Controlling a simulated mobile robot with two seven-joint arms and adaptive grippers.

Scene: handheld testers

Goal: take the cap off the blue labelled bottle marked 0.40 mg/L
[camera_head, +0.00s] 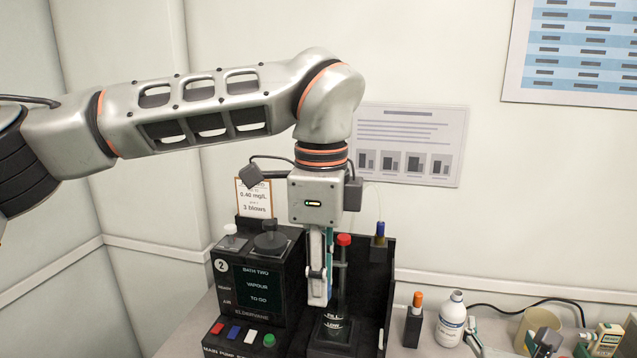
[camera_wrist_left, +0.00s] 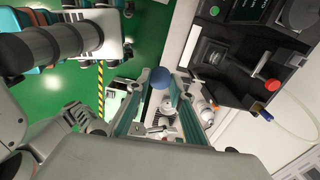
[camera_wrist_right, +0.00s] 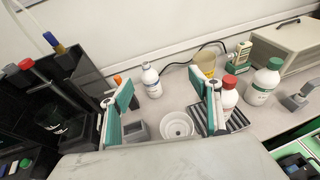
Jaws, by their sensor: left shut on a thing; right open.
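The white bottle (camera_head: 451,322) with a blue label stands upright on the bench, its neck bare. It also shows in the right wrist view (camera_wrist_right: 151,82); its marking is too small to read. My left gripper (camera_head: 319,300) points down in front of the dark bench unit, apart from the bottle. In the left wrist view its fingers (camera_wrist_left: 160,80) are shut on a round blue cap (camera_wrist_left: 160,76). The cap is hidden in the head view. My right gripper (camera_wrist_right: 163,80) is open and empty, low and to the right of the bottle in the head view.
The dark bench unit (camera_head: 257,262) has a red-topped stalk (camera_head: 343,241) and a blue-topped piece (camera_head: 380,229). A small holder (camera_head: 413,328) with an orange top stands left of the bottle. A red-capped bottle (camera_wrist_right: 229,95), a green-capped bottle (camera_wrist_right: 263,82) and a white round dish (camera_wrist_right: 177,125) are nearby.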

